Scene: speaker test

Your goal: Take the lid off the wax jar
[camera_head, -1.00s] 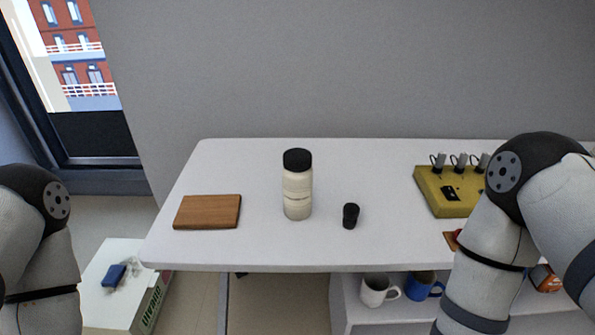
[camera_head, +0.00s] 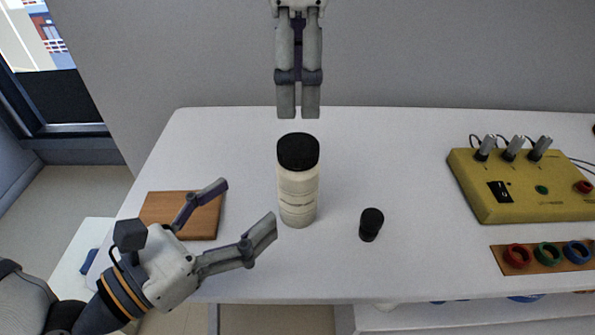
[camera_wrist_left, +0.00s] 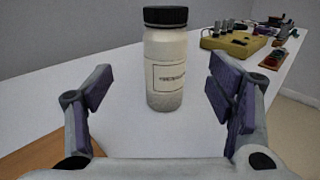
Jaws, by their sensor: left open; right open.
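The wax jar (camera_head: 298,195) is a cream, labelled cylinder standing upright on the white table. Its black lid (camera_head: 298,152) is on top. My left gripper (camera_head: 250,207) is open, to the left of the jar and in front of it, with its fingers towards it. In the left wrist view the jar (camera_wrist_left: 166,75) and its lid (camera_wrist_left: 166,16) show between the two spread fingers (camera_wrist_left: 163,92), beyond the tips. My right gripper (camera_head: 298,112) points down above the lid, with a narrow gap between its fingers and nothing held.
A small black cylinder (camera_head: 371,224) stands right of the jar. A wooden board (camera_head: 207,222) lies at the left, partly behind my left gripper. A yellow box with levers (camera_head: 525,203) and a strip with coloured rings (camera_head: 547,268) are at the right. The table (camera_head: 410,180) is clear between them.

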